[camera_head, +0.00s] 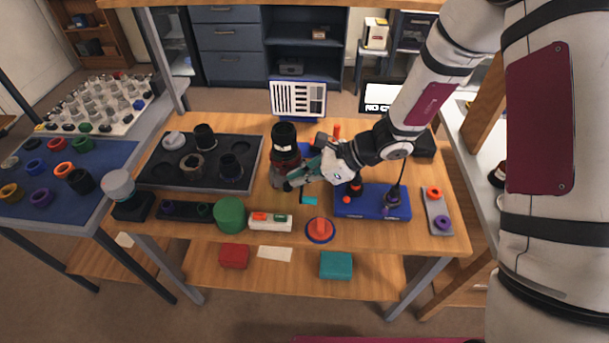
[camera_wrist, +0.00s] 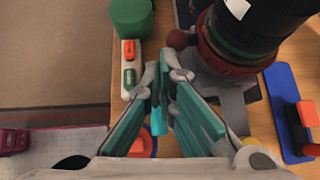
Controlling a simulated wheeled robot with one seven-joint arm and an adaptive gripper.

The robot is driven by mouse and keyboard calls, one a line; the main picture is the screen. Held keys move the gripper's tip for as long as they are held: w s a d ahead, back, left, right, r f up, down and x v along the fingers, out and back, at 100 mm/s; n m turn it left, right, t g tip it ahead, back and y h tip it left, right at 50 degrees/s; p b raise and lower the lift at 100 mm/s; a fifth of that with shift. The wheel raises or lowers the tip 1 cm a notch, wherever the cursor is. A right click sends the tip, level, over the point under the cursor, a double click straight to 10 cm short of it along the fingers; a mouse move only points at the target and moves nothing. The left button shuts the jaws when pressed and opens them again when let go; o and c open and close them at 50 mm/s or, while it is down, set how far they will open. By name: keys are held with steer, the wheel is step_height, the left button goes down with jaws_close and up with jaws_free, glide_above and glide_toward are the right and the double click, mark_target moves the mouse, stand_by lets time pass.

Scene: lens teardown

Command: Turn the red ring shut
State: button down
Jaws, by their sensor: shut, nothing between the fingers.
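A black lens barrel (camera_head: 284,136) stands upright in a holder near the middle of the bench. In the wrist view the barrel (camera_wrist: 262,24) fills the upper right, with the red ring (camera_wrist: 212,57) around its lower part. A dark red round knob (camera_wrist: 178,39) sticks out on the ring's left side. My gripper (camera_head: 289,184) is at the front of the lens, low beside the ring. In the wrist view my gripper (camera_wrist: 166,72) has its teal fingertips together and empty, just below and left of the knob, seemingly apart from it. My gripper hides part of the ring in the head view.
A green cylinder (camera_head: 230,214) and a white block with orange and green parts (camera_head: 270,222) stand at the front. A red round piece (camera_head: 320,230) is right of them. A blue tray (camera_head: 372,204) lies right; a dark tray (camera_head: 154,177) with black parts lies left.

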steer(key=shift+s+a+p, duration=0.25)
steer(key=shift+a, duration=0.35)
steer(key=shift+s+a+p, duration=0.2)
steer(key=shift+a, duration=0.4)
steer(key=shift+w+d, duration=0.1)
stand_by(0.8)
